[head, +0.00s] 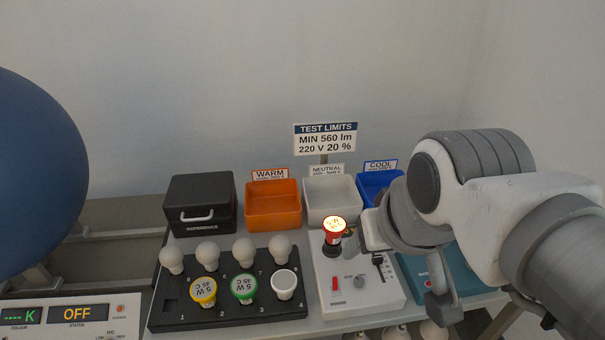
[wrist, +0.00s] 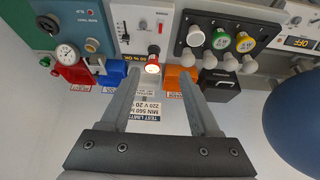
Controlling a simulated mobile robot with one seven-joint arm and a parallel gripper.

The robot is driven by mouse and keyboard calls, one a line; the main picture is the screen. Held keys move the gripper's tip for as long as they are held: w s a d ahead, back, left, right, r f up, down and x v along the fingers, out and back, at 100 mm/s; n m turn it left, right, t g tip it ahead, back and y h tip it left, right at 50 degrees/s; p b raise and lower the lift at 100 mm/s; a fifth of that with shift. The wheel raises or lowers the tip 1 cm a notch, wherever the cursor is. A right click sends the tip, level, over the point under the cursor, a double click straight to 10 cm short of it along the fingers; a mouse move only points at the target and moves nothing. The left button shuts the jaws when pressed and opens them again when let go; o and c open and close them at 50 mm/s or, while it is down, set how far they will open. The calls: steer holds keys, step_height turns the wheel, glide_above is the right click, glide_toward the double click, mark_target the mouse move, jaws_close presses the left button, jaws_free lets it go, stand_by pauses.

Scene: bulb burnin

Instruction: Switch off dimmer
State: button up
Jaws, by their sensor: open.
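The dimmer (head: 345,300) is a white box with a red switch (head: 335,284), a grey knob (head: 360,282) and a black slider (head: 380,265) on its top. A red bulb (head: 334,239) stands upright in its black socket, its face glowing. In the wrist view the dimmer (wrist: 153,12) appears upside down, with the red switch (wrist: 143,25) and the lit bulb (wrist: 152,68). My gripper (wrist: 163,74) is open and empty. In the head view it is just right of the bulb, mostly hidden by my wrist. I cannot tell whether a finger touches the bulb.
Left of the dimmer, a black rack (head: 235,312) holds several bulbs. Behind stand a black case (head: 201,204), orange (head: 273,207), white (head: 331,199) and blue (head: 378,187) bins, and a limits sign (head: 325,139). A teal device (head: 470,276) is at right. A blue sphere (head: 35,170) fills the left.

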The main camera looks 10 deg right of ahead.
steer(key=shift+s, duration=0.2)
steer(key=shift+c, duration=1.9)
steer(key=shift+w, duration=0.55)
steer(key=c, duration=0.5)
steer(key=w+f+g, duration=0.1)
steer(key=w, duration=0.2)
steer(key=w+f+g, duration=0.1)
steer(key=w+f, duration=0.1)
steer(key=w, duration=0.2)
steer(key=w+f+g, duration=0.2)
steer(key=w, duration=0.1)
steer(key=shift+w+f, duration=0.15)
jaws_close()
steer(key=w+f+g, duration=0.3)
steer(key=w+f, duration=0.4)
steer(key=f, duration=0.6)
steer(key=shift+w+g, duration=0.3)
steer(key=shift+g, duration=0.1)
